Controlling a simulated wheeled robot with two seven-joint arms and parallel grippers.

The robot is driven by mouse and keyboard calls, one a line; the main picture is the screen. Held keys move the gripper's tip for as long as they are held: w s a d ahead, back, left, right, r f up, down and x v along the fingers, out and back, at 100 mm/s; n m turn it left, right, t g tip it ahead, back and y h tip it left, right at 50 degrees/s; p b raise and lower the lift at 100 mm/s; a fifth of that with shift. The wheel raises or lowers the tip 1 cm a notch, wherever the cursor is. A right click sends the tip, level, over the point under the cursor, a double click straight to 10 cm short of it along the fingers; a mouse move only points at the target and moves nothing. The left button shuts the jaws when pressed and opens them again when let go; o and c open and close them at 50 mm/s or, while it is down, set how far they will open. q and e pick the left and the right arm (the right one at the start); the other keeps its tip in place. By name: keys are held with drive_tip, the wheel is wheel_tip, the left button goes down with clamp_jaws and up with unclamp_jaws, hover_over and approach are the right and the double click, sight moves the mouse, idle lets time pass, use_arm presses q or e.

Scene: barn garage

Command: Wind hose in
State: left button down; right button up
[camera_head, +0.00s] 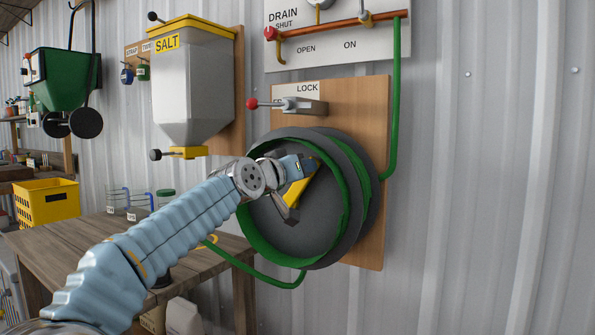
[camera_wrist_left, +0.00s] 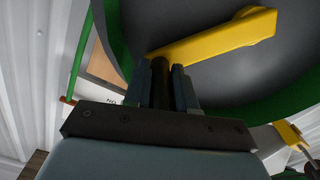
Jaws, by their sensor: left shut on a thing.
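The hose reel (camera_head: 318,225) is a dark grey drum on a wooden board on the wall, with green hose (camera_head: 262,247) wound around it. One hose run rises to the pipe at top right; another hangs below toward the table. A yellow crank arm (camera_head: 297,191) crosses the reel's face and also shows in the left wrist view (camera_wrist_left: 228,37). My left gripper (camera_head: 306,164) is shut on the crank's dark handle (camera_wrist_left: 159,72), which stands between its fingers. The gripper partly hides the crank and reel. My right gripper is out of view.
Above the reel, a lock lever (camera_head: 298,104) with a red knob points left. A drain panel (camera_head: 340,50) with a copper pipe is higher up. A salt hopper (camera_head: 193,85) hangs left of the reel, above a wooden table (camera_head: 65,243). The wall at right is clear.

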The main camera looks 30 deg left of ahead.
use_arm(q)
drive_tip(key=shift+d+f+m+b, duration=0.4)
drive_tip(key=shift+d+f+m, duration=0.2)
drive_tip(key=shift+m, duration=0.1)
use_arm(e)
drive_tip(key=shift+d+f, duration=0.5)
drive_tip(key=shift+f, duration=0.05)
use_arm(q)
drive_tip(key=c, duration=0.9)
unclamp_jaws()
drive_tip(key=shift+r, duration=0.1)
drive_tip(key=shift+s, duration=0.2)
drive_tip(key=s+b, duration=0.1)
drive_tip(key=s, duration=0.8)
drive_tip(key=s+a+b, duration=0.1)
drive_tip(key=s, duration=0.3)
drive_tip(key=shift+s+b, duration=0.25)
drive_tip(key=shift+b, duration=0.1)
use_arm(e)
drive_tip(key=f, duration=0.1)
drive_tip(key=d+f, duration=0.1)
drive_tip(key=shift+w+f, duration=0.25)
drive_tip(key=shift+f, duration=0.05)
